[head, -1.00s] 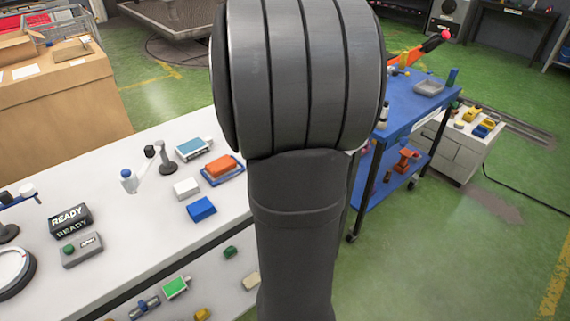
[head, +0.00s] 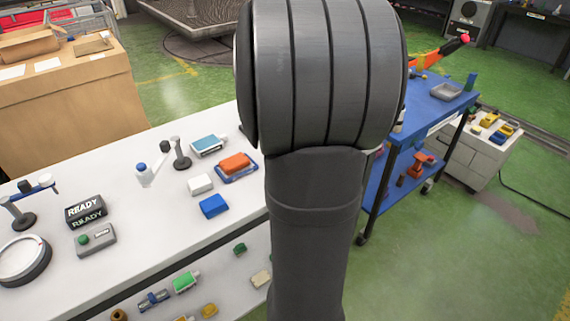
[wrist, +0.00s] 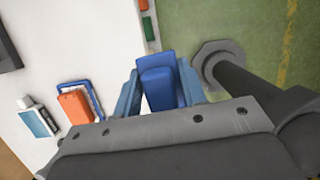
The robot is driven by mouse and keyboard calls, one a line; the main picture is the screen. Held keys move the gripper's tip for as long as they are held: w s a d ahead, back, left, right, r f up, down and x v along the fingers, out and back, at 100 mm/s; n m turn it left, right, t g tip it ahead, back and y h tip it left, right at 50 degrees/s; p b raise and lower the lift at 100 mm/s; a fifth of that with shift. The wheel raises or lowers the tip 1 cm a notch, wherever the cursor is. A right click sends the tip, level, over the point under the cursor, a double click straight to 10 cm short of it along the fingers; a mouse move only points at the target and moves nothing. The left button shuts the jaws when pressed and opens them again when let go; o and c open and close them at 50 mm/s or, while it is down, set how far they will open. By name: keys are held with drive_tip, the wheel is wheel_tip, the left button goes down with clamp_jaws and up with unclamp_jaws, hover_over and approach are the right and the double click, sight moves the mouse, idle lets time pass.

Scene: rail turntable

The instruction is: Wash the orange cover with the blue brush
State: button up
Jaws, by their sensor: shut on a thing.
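The orange cover (head: 235,163) lies on a blue tray (head: 248,174) on the white bench. In the wrist view the orange cover (wrist: 75,107) is left of my gripper (wrist: 158,92), clear of it. My gripper is shut on a blue block-shaped thing, which I take for the blue brush (wrist: 157,88). It hangs over the bench edge and the green floor in that view. In the head view my arm hides the gripper and what it holds. A separate blue block (head: 214,206) sits on the bench beside a white block (head: 201,184).
A teal-topped box (head: 208,145) and a dark post (head: 182,155) stand near the cover. A READY sign (head: 86,209) and a grey button box (head: 95,240) are at the left. A blue cart (head: 440,105) stands right of my arm.

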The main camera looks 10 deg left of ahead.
drive_tip(key=w+a+r+m+g+h, duration=0.1)
drive_tip(key=w+a+m+g, duration=0.1)
drive_tip(key=w+a+m, duration=0.7)
drive_tip(key=m+g+y, duration=0.3)
drive_tip(key=m+y, duration=0.2)
drive_tip(key=m, duration=2.1)
approach(202, 144)
drive_tip(key=shift+s+d+r, duration=0.1)
drive_tip(key=shift+s+d, duration=0.2)
drive_tip(key=shift+s, duration=0.1)
drive_tip(key=shift+s+a+f+m, duration=0.1)
drive_tip(key=shift+a+m, duration=0.2)
drive_tip(key=shift+a, duration=0.05)
drive_tip(key=shift+s+a+f+m, duration=0.1)
drive_tip(key=shift+a+f+m, duration=0.05)
drive_tip(key=shift+a+m, duration=0.2)
drive_tip(key=shift+f, duration=0.1)
drive_tip(key=shift+f, duration=2.3)
drive_tip(key=shift+f, duration=0.6)
